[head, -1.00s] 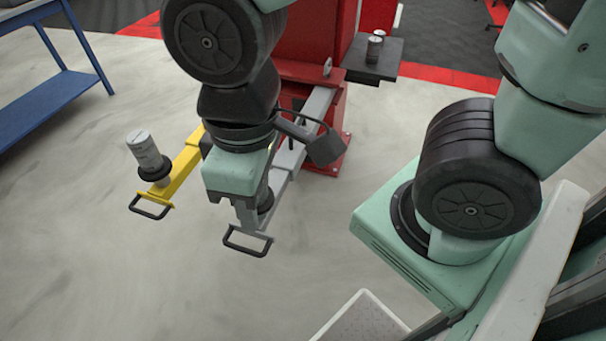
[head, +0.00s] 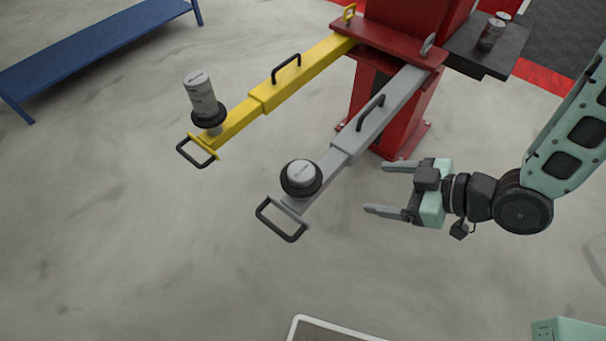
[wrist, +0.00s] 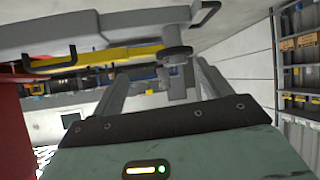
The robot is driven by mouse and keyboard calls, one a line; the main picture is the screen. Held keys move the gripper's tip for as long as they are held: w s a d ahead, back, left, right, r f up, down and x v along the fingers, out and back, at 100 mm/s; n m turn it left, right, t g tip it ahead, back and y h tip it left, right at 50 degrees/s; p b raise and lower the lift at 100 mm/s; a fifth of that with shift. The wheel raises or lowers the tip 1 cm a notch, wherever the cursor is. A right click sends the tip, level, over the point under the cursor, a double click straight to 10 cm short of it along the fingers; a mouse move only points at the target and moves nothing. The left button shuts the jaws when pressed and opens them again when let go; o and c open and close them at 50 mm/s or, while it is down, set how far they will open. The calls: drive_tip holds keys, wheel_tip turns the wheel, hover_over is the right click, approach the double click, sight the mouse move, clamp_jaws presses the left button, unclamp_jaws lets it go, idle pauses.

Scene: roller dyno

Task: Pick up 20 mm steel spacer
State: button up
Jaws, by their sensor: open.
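A short, light grey round piece with a label (head: 300,174) sits on the black pad (head: 301,190) of the grey lift arm. A taller pale cylinder (head: 200,95) stands on the yellow arm's pad (head: 209,116). Small cylinders (head: 491,36) stand on the dark shelf beside the red post. The labels are too small to read, so I cannot tell which is the 20 mm steel spacer. My gripper (head: 379,188) is open and empty, right of the grey arm and apart from it. In the wrist view, the grey arm's pad (wrist: 176,51) shows beyond my spread fingers.
The grey arm (head: 375,135) and yellow arm (head: 300,75) reach out from the red post (head: 385,105), each with an end handle. The dark shelf (head: 480,55) juts out at the post's right. A blue bench (head: 95,50) is upper left.

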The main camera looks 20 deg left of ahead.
drive_tip(key=s+y, duration=0.1)
drive_tip(key=y, duration=0.1)
drive_tip(key=y+b, duration=0.2)
approach(306, 173)
drive_tip(key=a, duration=0.5)
drive_tip(key=shift+w+f+p+x, duration=0.15)
drive_tip(key=shift+p+x, duration=0.1)
drive_tip(key=shift+x, duration=0.8)
drive_tip(key=shift+w+f+p+x, duration=0.15)
drive_tip(key=shift+f+p+x, duration=0.1)
drive_tip(key=shift+x, duration=0.85)
drive_tip(key=shift+w+f+p+x, duration=0.15)
drive_tip(key=shift+p+x, duration=0.1)
drive_tip(key=shift+x, duration=0.8)
drive_tip(key=shift+d+r, duration=0.1)
drive_tip(key=shift+d, duration=0.1)
drive_tip(key=c, duration=1.2)
